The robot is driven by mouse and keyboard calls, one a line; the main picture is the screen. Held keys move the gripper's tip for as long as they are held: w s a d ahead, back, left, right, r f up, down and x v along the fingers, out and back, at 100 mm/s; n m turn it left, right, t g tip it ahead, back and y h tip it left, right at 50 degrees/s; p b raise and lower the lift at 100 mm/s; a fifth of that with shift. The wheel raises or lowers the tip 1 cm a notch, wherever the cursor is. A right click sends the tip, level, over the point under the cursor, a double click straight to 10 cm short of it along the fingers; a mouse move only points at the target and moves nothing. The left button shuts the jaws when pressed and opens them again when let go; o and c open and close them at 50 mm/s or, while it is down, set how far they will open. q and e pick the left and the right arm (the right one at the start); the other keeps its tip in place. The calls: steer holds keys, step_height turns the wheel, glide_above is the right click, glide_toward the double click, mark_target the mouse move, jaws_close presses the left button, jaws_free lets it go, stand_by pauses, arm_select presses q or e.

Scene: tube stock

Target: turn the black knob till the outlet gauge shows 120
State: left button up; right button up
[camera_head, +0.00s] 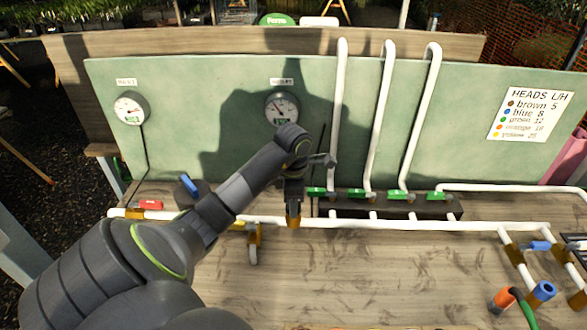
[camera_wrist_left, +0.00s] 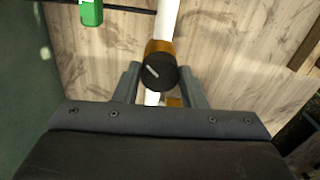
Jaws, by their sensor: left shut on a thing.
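The black knob (camera_wrist_left: 158,72) has a pale pointer line and sits on a brass fitting (camera_head: 293,222) on the white pipe. My left gripper (camera_head: 293,196) comes down over it. In the left wrist view the two fingers (camera_wrist_left: 160,80) stand on either side of the knob, shut on it. The knob is hidden behind the gripper in the head view. Two round gauges are on the green board: a left one (camera_head: 131,108), and a middle one (camera_head: 282,108) above my gripper, its needle pointing up-left. Their labels and numbers are too small to read.
Several green-handled valves (camera_head: 398,195) stand right of the gripper, with tall white pipes (camera_head: 378,120) behind. A blue handle (camera_head: 189,186) and a red one (camera_head: 151,204) are at left. A sign (camera_head: 531,116) hangs at right. The front bench (camera_head: 390,275) is mostly clear.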

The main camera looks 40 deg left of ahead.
arm_select(q)
steer(key=n, duration=0.2)
steer(key=shift+n, duration=0.6)
steer(key=o, duration=1)
